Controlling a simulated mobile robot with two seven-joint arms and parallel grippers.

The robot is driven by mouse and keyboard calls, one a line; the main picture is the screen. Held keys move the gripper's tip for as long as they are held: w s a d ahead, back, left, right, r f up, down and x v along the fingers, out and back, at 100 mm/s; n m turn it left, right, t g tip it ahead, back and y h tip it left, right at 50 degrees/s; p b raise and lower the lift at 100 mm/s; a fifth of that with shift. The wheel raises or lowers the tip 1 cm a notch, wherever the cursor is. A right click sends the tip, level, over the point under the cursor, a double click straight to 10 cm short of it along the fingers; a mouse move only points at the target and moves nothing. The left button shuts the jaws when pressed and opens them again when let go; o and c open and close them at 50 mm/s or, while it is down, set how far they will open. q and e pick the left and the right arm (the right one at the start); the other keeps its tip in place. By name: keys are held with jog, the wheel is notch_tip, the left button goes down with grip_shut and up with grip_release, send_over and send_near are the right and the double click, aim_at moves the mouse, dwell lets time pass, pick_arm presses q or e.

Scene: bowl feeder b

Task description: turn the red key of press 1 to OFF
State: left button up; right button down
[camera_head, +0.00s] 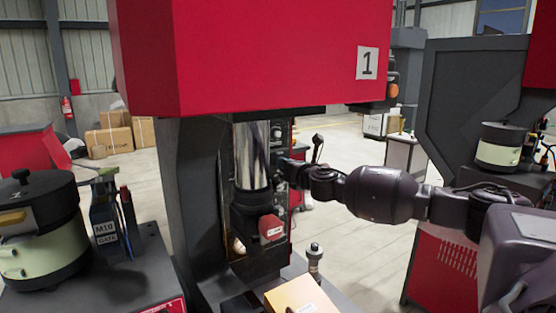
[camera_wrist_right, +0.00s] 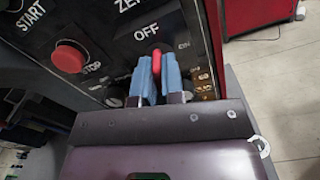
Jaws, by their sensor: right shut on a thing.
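The red key (camera_wrist_right: 157,64) shows in the right wrist view on a dark control panel (camera_wrist_right: 110,45), just below the printed word OFF. Only its rounded top shows, roughly upright in the picture. My right gripper (camera_wrist_right: 158,78) is shut on it, with one blue finger on each side; the fingers hide its lower part. In the head view, press 1 (camera_head: 250,60) is the red and dark machine marked 1. My right gripper (camera_head: 284,167) reaches in from the right beside its column, and the key cannot be made out there. My left gripper is not in view.
A red STOP button (camera_wrist_right: 69,57) sits left of the key on the panel, near a START label. In the head view, a bowl feeder (camera_head: 45,245) stands at the left and another machine (camera_head: 470,110) at the right.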

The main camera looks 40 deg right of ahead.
jog(key=n, duration=0.3)
jog(key=shift+n, duration=0.4)
jog(key=c, duration=1.2)
grip_release()
jog(key=shift+o, duration=0.2)
